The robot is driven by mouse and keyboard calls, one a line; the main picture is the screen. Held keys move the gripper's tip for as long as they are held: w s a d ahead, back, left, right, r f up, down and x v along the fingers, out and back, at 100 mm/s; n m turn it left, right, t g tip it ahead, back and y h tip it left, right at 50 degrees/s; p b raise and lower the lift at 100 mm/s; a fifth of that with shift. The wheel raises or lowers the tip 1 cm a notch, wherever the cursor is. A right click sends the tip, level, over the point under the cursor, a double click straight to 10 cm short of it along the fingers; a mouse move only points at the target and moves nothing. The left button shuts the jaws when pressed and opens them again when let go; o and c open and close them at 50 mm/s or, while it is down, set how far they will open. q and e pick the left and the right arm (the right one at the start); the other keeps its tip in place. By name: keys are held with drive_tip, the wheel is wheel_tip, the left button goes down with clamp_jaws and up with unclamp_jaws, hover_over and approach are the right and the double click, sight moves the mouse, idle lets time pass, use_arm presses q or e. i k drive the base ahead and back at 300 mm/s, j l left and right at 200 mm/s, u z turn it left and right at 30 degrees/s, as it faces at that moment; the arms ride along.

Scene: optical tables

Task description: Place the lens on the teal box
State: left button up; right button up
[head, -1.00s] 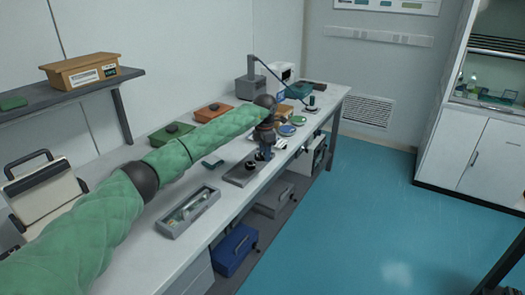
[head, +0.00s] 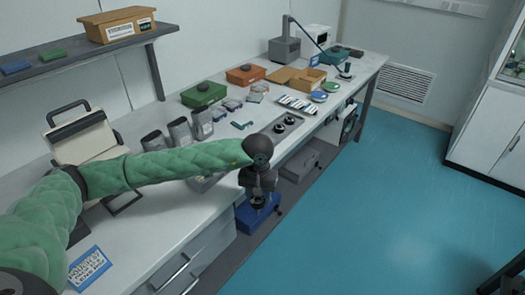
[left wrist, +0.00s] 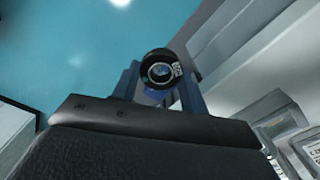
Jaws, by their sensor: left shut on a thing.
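My left gripper (head: 259,192) is shut on a lens in a black round mount (head: 258,202). It holds the lens out past the front edge of the bench, above the blue toolbox's level. In the left wrist view the lens (left wrist: 160,68) sits between the two fingers, its glass facing the camera. A dark teal box (head: 347,53) stands at the far end of the bench, well away from the gripper. My right gripper is not in view.
The white bench (head: 150,210) also carries a green box (head: 203,94), an orange box (head: 245,74), a grey holder with black round mounts (head: 290,121) and an open cardboard box (head: 309,80). A blue toolbox (head: 250,222) stands below. Blue floor is clear at right.

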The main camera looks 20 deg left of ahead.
sight(242, 120)
drive_tip(key=i+l+u, duration=0.15)
drive_tip(key=i+l, duration=0.15)
drive_tip(key=i+l+u, duration=0.2)
drive_tip(key=l, duration=0.2)
drive_tip(key=i+l+u, duration=0.15)
drive_tip(key=i+l, duration=0.15)
drive_tip(key=l, duration=0.15)
